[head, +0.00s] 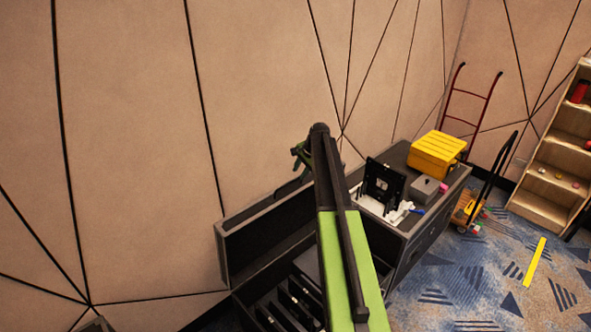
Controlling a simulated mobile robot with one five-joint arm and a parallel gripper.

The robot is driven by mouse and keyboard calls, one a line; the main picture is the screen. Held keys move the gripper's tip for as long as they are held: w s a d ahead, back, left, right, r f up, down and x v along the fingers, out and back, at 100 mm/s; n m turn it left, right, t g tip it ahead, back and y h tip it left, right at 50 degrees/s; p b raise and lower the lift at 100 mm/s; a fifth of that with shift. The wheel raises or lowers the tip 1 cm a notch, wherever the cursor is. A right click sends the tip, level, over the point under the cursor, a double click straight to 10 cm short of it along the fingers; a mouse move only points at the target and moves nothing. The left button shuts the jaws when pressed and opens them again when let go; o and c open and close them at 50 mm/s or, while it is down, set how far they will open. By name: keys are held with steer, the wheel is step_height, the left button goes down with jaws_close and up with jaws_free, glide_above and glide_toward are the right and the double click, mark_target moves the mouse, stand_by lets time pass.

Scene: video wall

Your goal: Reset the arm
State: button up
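My arm reaches up from the bottom middle of the head view, with a green and black link. My gripper (300,155) is small at the far end of the arm, to the left of its dark tip joint, in front of the beige wall. Its fingers are too small and dark to tell whether they are open or shut. I see nothing clearly held in it.
Below the arm stands an open black case (265,243) with dark slots. To the right, a black cabinet (425,240) carries a yellow case (437,153), a grey box (424,188) and a black panel (383,183). A red hand truck (470,95) and wooden shelf (545,209) stand further right.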

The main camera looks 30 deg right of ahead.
steer(key=p+v, duration=0.2)
steer(key=v, duration=0.2)
steer(key=shift+r, duration=0.2)
steer(key=shift+a, duration=0.1)
steer(key=a+f+n+b, duration=0.2)
steer(key=a+f+b, duration=0.35)
steer(key=a, duration=0.45)
steer(key=a+f+n+b, duration=0.1)
steer(key=a+f+b, duration=0.45)
steer(key=a, duration=0.55)
steer(key=s+a+f+n+g+b, duration=0.1)
steer(key=s+a+f+n+b, duration=0.1)
steer(key=s+a+f+b, duration=0.3)
steer(key=s+a+f+n+g+b, duration=0.1)
steer(key=s+a+f+n+b, duration=0.15)
steer(key=s+a, duration=0.45)
steer(key=s+a+f+n+g, duration=0.1)
steer(key=s+n, duration=0.3)
steer(key=s, duration=0.4)
steer(key=s+a+f+n+g+h+b, duration=0.1)
steer(key=s+a+f+n, duration=0.1)
steer(key=s, duration=0.6)
steer(key=shift+s+f+n+g, duration=0.2)
steer(key=shift+f+n+g, duration=0.1)
steer(key=shift+n, duration=0.55)
